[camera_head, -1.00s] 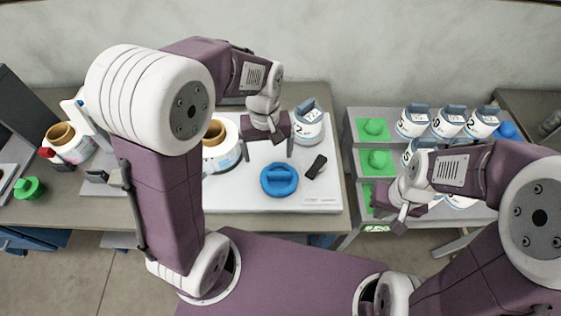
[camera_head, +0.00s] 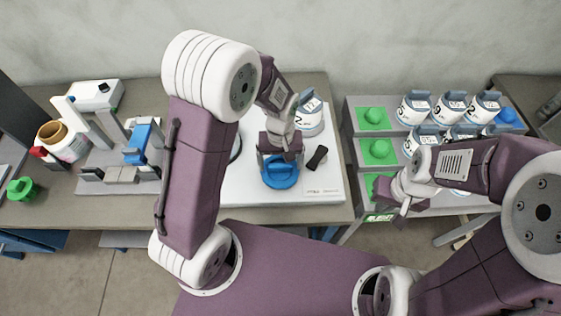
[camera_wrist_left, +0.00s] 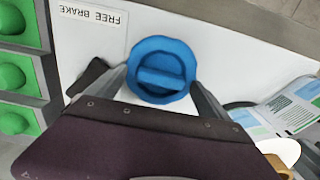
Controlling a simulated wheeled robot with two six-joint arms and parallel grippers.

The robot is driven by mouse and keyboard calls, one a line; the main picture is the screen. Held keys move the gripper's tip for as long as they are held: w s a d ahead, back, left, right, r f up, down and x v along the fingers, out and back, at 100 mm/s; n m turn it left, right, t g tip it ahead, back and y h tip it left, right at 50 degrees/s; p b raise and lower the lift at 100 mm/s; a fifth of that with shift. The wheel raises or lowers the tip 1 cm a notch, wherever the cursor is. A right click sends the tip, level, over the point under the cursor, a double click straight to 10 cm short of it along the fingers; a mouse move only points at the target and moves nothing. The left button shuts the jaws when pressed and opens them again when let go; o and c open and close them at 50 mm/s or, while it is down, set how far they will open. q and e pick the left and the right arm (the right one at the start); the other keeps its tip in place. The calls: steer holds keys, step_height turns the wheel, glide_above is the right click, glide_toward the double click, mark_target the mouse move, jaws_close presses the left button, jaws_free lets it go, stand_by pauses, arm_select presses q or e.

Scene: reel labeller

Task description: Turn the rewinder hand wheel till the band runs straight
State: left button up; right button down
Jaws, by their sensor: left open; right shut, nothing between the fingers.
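The blue hand wheel (camera_head: 281,178) lies on the white machine plate. In the left wrist view the wheel (camera_wrist_left: 160,72) is round with a raised bar across its middle. My left gripper (camera_head: 280,163) is open over the wheel, one finger to each side of it. I cannot tell whether the fingers touch the rim. The band with blue and green print (camera_wrist_left: 288,108) shows partly in the left wrist view. My left arm hides much of the reel area in the head view. My right gripper (camera_head: 402,212) is shut and empty by the right rack.
A black lever (camera_head: 317,157) is right of the wheel, near an upside-down FREE BRAKE label (camera_wrist_left: 92,16) in the wrist view. A white reel (camera_head: 310,118) stands behind. The right rack (camera_head: 350,128) holds green knobs and several reels. A labelling fixture (camera_head: 120,174) stands left.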

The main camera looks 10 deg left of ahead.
arm_select(q)
steer(key=shift+a, duration=0.1)
steer(key=c, duration=1.4)
steer(key=shift+o, duration=0.2)
steer(key=shift+m, duration=0.3)
steer(key=shift+r+m+p, duration=0.1)
steer(key=shift+m+p, duration=0.35)
steer(key=shift+m, duration=0.25)
steer(key=m+p, duration=0.1)
steer(key=m, duration=0.2)
steer(key=m+p, duration=0.1)
steer(key=m, duration=0.4)
steer(key=shift+w+m, duration=0.1)
steer(key=shift+m, duration=0.3)
steer(key=shift+p, duration=0.3)
